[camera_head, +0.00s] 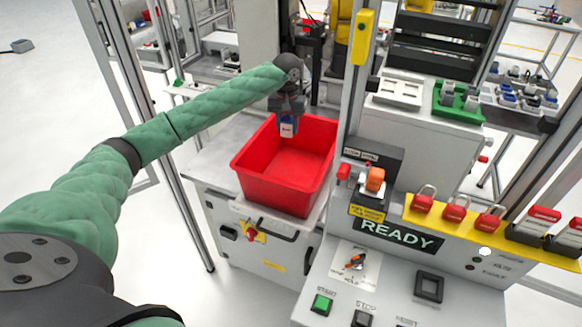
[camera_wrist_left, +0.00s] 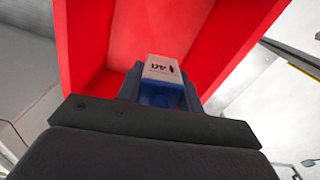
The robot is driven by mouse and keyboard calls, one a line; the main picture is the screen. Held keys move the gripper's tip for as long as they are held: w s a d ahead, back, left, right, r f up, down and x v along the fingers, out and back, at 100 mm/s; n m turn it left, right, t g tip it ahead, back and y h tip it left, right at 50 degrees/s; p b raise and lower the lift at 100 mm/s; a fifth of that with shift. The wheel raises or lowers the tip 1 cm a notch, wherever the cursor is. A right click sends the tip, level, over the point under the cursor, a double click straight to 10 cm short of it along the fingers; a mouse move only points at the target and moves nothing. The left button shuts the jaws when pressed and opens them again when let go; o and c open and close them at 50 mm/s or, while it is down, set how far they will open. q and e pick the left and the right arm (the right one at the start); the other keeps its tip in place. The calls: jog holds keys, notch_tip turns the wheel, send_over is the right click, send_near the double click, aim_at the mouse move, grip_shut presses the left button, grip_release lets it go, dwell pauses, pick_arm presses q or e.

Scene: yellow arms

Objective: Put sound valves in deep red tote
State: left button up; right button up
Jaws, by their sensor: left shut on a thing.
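The deep red tote (camera_head: 262,187) stands on a grey cabinet left of the control panel, and its inside looks empty. My left gripper (camera_head: 287,117) is over the far part of the tote, pointing down. It is shut on a blue and white valve (camera_head: 287,130), which hangs between the fingers over the tote. In the left wrist view the valve (camera_wrist_left: 163,72) shows a white face with a printed mark and a blue body, with red tote walls (camera_wrist_left: 140,30) behind it. My right gripper is not in view.
A metal post (camera_head: 349,110) stands right beside the tote. A control panel with a READY sign (camera_head: 398,236) and red padlocks (camera_head: 457,207) is at the right. A green fixture (camera_head: 457,101) and a tray with several blue and white parts (camera_head: 517,97) lie further back.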

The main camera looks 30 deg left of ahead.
pick_arm(q)
jog(key=shift+a+f, duration=0.1)
jog(key=shift+f, duration=0.4)
jog(key=shift+w+f, duration=0.1)
jog(key=shift+f, duration=0.05)
jog(key=o, duration=1.1)
